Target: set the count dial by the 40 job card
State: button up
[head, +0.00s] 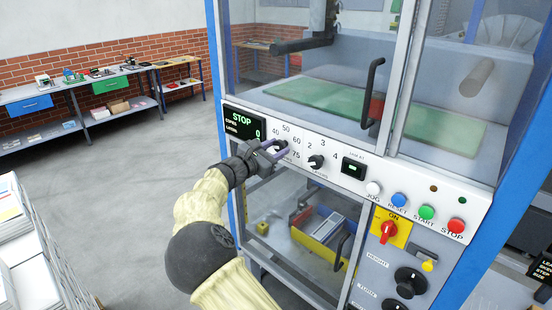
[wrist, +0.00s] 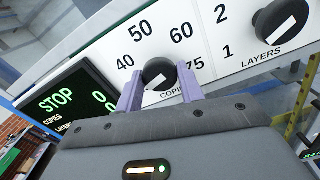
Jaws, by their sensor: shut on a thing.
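The black count dial, labelled COPIES, sits on the white control panel between my jaws in the wrist view (wrist: 160,72). The numbers 40, 50, 60 and 75 are printed around it. A white mark shows on the dial, but I cannot tell for certain which number it points to. My gripper (wrist: 158,86) has its two purple fingers shut on the dial's sides; in the head view the gripper (head: 276,148) reaches the panel from the left and partly hides the dial. I see no job card reading 40.
A dark display (head: 243,125) left of the dial reads STOP, with zeros below. The LAYERS dial (head: 316,162) is close on the right. Several coloured buttons, a red switch (head: 389,232) and a door handle (head: 372,93) are further right. Paper stacks (head: 14,240) stand at the left.

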jog(key=m+b, duration=0.2)
jog(key=b, duration=0.1)
jog(key=m+b, duration=0.2)
jog(key=b, duration=0.2)
jog(key=shift+f, duration=0.4)
jog(key=m+b, duration=0.3)
jog(key=b, duration=0.1)
jog(key=shift+r+m, duration=0.15)
jog(key=shift+m, duration=0.15)
jog(key=shift+r+m+b, duration=0.2)
jog(key=shift+m+b, duration=0.5)
jog(key=shift+b, duration=0.05)
jog(key=o, duration=1)
jog(key=b+v, duration=0.4)
jog(key=v, duration=1.3)
jog(key=shift+s+a, duration=0.15)
jog(key=shift+s, duration=0.05)
